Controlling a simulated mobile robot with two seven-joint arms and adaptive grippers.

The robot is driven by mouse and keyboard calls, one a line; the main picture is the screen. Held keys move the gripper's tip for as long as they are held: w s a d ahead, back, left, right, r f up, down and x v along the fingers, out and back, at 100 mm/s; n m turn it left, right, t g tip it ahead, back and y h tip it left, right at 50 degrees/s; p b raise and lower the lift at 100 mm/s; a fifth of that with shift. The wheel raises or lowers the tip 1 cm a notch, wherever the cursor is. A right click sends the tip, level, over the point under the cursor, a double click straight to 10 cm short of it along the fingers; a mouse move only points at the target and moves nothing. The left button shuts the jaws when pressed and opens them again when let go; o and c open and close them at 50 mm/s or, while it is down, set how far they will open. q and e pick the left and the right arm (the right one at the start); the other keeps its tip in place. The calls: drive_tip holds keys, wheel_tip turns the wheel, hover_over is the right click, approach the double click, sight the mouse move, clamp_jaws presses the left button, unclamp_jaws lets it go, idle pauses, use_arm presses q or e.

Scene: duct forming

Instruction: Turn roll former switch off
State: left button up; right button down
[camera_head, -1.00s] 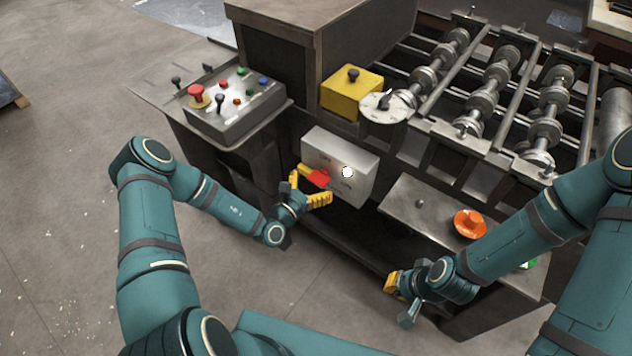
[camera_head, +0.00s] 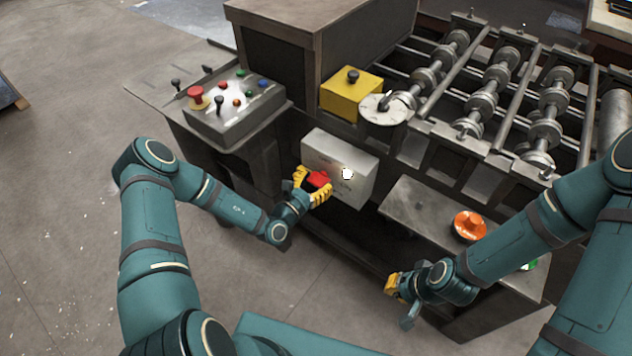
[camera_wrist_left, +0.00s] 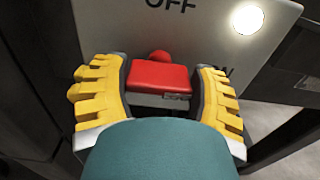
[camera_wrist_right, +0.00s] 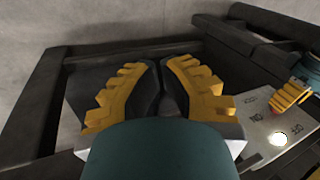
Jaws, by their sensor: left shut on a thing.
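The roll former switch box (camera_head: 350,165) is a pale grey box on the front of the machine, with a red switch handle (camera_head: 319,179) on its face. In the left wrist view the red handle (camera_wrist_left: 158,77) sits between the yellow fingers of my left gripper (camera_wrist_left: 157,90), which is shut on it. OFF is printed above the handle; the ON lettering is partly covered by a finger. A round white lamp (camera_wrist_left: 248,19) shines on the box. My right gripper (camera_head: 395,284) is shut and empty, low beside the lower shelf and away from the switch.
A control panel (camera_head: 235,107) with a red emergency button stands left of the box. A yellow block (camera_head: 352,92) and the roller rows (camera_head: 490,95) are above. An orange knob (camera_head: 469,225) sits on the lower shelf (camera_head: 413,203) at right. Floor is clear at left.

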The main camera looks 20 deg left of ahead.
use_arm(q)
drive_tip(key=n+p, duration=0.2)
drive_tip(key=n, duration=0.1)
drive_tip(key=shift+a, duration=0.1)
drive_tip(key=n+p, duration=0.2)
drive_tip(key=n, duration=0.3)
drive_tip(key=shift+f, duration=0.1)
drive_tip(key=n+p, duration=0.1)
drive_tip(key=n, duration=0.3)
drive_tip(key=shift+a+f+n, duration=0.1)
drive_tip(key=shift+n, duration=0.2)
drive_tip(key=n, duration=0.5)
drive_tip(key=shift+f, duration=0.15)
drive_tip(key=o, duration=1.2)
